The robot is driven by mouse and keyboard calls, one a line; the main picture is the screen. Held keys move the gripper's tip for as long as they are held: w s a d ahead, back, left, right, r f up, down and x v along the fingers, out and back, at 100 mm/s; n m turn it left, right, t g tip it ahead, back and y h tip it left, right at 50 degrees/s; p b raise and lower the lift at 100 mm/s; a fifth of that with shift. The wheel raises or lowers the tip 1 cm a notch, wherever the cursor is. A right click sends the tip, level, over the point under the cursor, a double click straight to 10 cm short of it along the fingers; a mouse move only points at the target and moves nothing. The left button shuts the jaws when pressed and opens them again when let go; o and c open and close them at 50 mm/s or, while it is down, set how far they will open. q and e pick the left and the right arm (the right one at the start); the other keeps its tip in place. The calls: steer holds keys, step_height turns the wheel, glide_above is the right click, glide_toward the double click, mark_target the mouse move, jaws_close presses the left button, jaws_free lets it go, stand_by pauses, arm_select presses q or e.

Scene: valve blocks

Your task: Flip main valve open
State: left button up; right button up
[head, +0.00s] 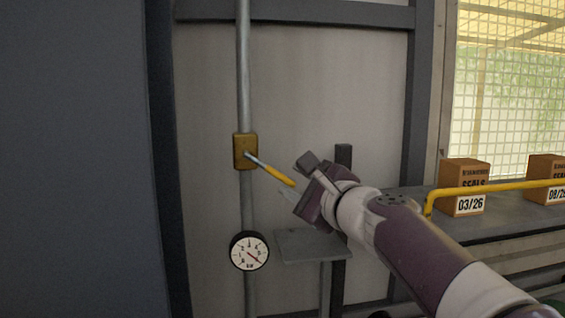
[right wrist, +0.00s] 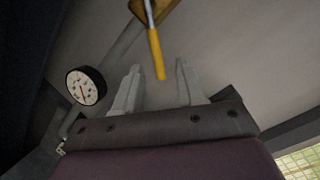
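The main valve is a brass block (head: 245,151) on a vertical grey pipe (head: 244,70) in the head view. Its lever (head: 272,171) has a yellow grip and sticks out to the right, sloping downward. My right gripper (head: 293,178) is just right of the lever's tip. In the right wrist view the yellow lever (right wrist: 155,52) points down toward the gap between the two open fingers (right wrist: 158,82), with its end near fingertip level. The fingers do not touch it. My left gripper is not in view.
A round pressure gauge (head: 249,251) is on the pipe below the valve; a small grey shelf (head: 312,245) is beside it. A yellow rail (head: 490,188) and boxes (head: 465,187) stand at the right. A dark panel (head: 75,160) fills the left.

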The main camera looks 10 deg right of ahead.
mark_target(284, 180)
steer(key=p+x, duration=0.1)
steer(key=x, duration=0.4)
steer(key=shift+a, duration=0.2)
steer(key=shift+w+a, duration=0.1)
steer(key=shift+f, duration=0.1)
steer(key=shift+c, duration=1.3)
steer(key=shift+w, duration=0.1)
jaws_close()
steer(key=shift+f, duration=0.1)
